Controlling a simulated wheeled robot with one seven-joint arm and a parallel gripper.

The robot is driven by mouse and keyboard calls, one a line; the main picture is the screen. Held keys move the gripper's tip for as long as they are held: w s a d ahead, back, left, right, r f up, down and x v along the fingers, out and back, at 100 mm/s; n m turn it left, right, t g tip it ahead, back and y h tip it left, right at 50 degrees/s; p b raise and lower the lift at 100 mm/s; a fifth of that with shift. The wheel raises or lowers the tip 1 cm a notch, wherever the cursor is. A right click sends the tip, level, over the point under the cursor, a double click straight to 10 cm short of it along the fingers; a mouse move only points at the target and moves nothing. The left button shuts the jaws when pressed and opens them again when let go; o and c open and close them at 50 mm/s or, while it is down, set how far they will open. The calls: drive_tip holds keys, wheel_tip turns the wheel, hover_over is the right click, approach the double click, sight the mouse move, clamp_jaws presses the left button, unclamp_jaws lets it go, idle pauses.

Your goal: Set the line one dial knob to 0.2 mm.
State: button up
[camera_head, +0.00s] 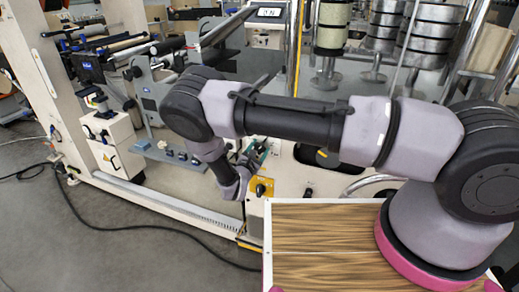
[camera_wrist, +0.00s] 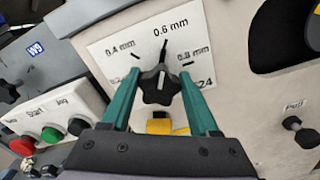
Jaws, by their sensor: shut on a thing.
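The dial knob (camera_wrist: 160,86) is black and lobed, on a pale plate (camera_wrist: 108,47) in the wrist view. Its top lobe points up toward the 0.6 mm mark. The 0.4 mm label is to its left and the 0.8 mm label to its right. A label at lower left, starting "0.2", is partly hidden by a finger. My gripper (camera_wrist: 160,92) has its two teal fingers shut on the knob, one on each side. In the head view my gripper (camera_head: 252,158) is at the machine front, and the knob cannot be made out there.
A box with red, green and black buttons (camera_wrist: 50,135) is left of the plate. A yellow part (camera_wrist: 158,127) is just below the knob. A small black pull knob (camera_wrist: 298,131) is at right. A wood-topped surface (camera_head: 320,240) is below my arm in the head view.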

drive_tip(key=n, duration=0.5)
drive_tip(key=shift+a+n, duration=0.15)
drive_tip(key=shift+n, duration=0.25)
drive_tip(key=n, duration=0.6)
drive_tip(key=shift+w+a, duration=0.1)
drive_tip(key=shift+a, duration=0.05)
drive_tip(key=n, duration=0.6)
drive_tip(key=shift+a+f+n, duration=0.1)
drive_tip(key=shift+n, duration=0.2)
drive_tip(key=n, duration=0.5)
drive_tip(key=shift+f, duration=0.15)
drive_tip(key=shift+n, duration=0.3)
drive_tip(key=o, duration=1.4)
